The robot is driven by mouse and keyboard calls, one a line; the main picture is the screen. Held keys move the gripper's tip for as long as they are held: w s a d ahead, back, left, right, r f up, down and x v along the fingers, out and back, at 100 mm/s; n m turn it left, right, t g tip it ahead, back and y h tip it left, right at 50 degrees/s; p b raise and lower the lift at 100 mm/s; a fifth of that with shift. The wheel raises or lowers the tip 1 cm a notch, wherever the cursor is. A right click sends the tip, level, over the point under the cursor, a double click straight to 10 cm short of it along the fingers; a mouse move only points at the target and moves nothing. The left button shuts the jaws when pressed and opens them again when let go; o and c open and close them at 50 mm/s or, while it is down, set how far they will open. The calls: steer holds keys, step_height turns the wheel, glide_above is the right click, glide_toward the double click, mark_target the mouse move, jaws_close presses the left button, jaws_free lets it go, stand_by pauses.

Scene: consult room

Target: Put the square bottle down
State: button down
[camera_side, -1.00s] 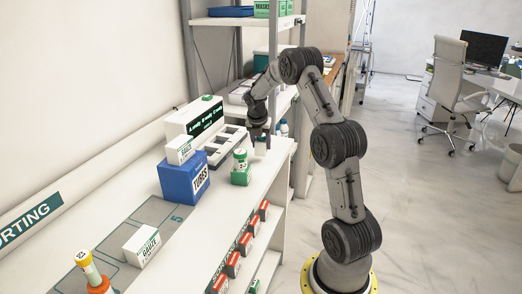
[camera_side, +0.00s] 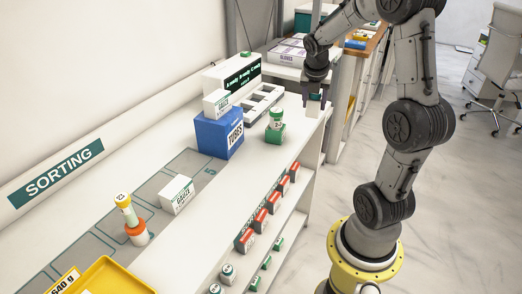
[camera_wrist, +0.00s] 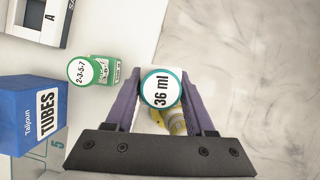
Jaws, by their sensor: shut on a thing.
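My gripper (camera_side: 315,97) is at the far right corner of the white bench (camera_side: 190,225). It is shut on the square bottle (camera_side: 314,106), a small pale shape under the fingers in the side view. In the wrist view the bottle's round white cap (camera_wrist: 160,88) has a teal rim and reads "36 ml". It sits between the purple fingers of my gripper (camera_wrist: 160,95). There the cap appears against the grey floor, just past the bench edge. Most of the bottle's body is hidden, and I cannot tell whether its base touches anything.
Left of my gripper stands a green bottle (camera_side: 275,133) with a white-topped cap. A gauze box (camera_side: 176,194) lies nearer. Bare bench lies in front of the green bottle.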

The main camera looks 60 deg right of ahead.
steer(key=s+a+r+n+t+y, duration=0.2)
steer(key=a+n, duration=0.9)
steer(key=a, duration=1.7)
steer(key=shift+t+y, duration=0.3)
steer(key=shift+t, duration=0.3)
steer(key=w+f, duration=0.3)
steer(key=w, duration=0.1)
steer(key=w+d+f, duration=0.1)
steer(key=w+f, duration=0.2)
steer(key=w, duration=0.1)
steer(key=w+d+f, duration=0.1)
steer(key=w+f, duration=0.3)
steer(key=w, duration=0.1)
steer(key=shift+f, duration=0.1)
steer(key=shift+s+a+x, duration=0.15)
steer(key=shift+x, duration=0.7)
steer(key=shift+s+a+x, duration=0.1)
steer(key=shift+s+x, duration=0.05)
steer(key=shift+x, duration=0.75)
steer(key=shift+f, duration=0.35)
steer(key=shift+c, duration=1.3)
jaws_free()
